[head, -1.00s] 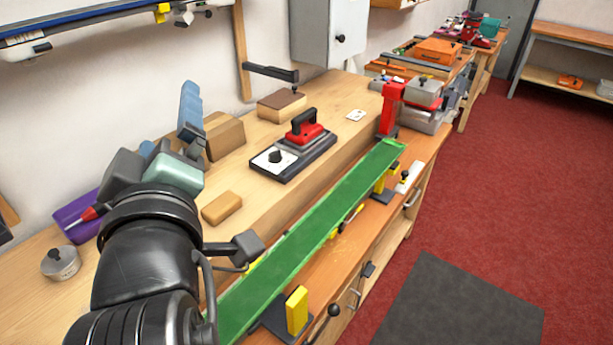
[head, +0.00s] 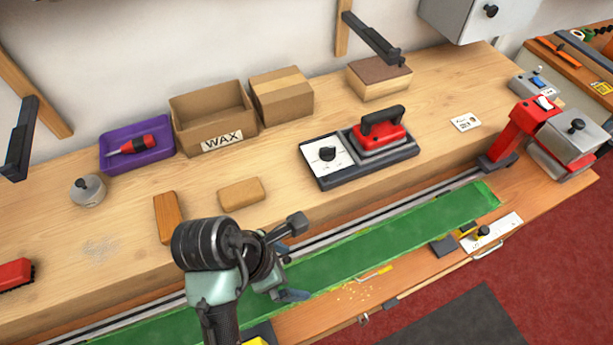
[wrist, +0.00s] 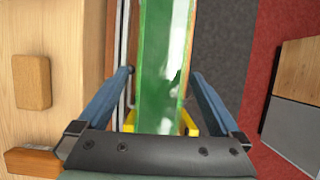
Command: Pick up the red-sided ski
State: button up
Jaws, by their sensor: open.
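A long green ski (head: 400,236) lies flat along the front of the bench, green face up; no red side shows on it in these views. My gripper (head: 288,270) is open over the ski's middle, left of centre in the head view. In the wrist view my blue fingers (wrist: 162,76) stand either side of the ski (wrist: 165,45), with a gap on each side and nothing held. I cannot tell how high they are above it. The arm hides part of the ski.
A red vise (head: 525,130) stands at the ski's right end. A waxing iron (head: 380,138) on its base, a wax box (head: 213,118), a purple tray (head: 136,146) and a tan block (head: 241,193) lie behind. Yellow supports (wrist: 191,122) flank the ski below my gripper.

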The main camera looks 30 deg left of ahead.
aim_at(304, 278)
jog(key=x, duration=0.6)
jog(key=shift+s+d+f, duration=0.1)
jog(key=shift+f, duration=0.3)
jog(key=x, duration=0.5)
jog(key=shift+d+f+p, duration=0.1)
jog(key=shift+f+p, duration=0.2)
jog(key=c, duration=1.1)
jog(key=shift+w+r, duration=0.2)
jog(key=shift+r, duration=0.1)
jog(key=shift+c, duration=0.7)
notch_tip(304, 278, up, 9)
jog(key=shift+r, duration=0.2)
jog(key=shift+r+p, duration=0.4)
jog(key=shift+r, duration=0.1)
jog(key=shift+r+p, duration=1.15)
jog(key=shift+p, duration=0.85)
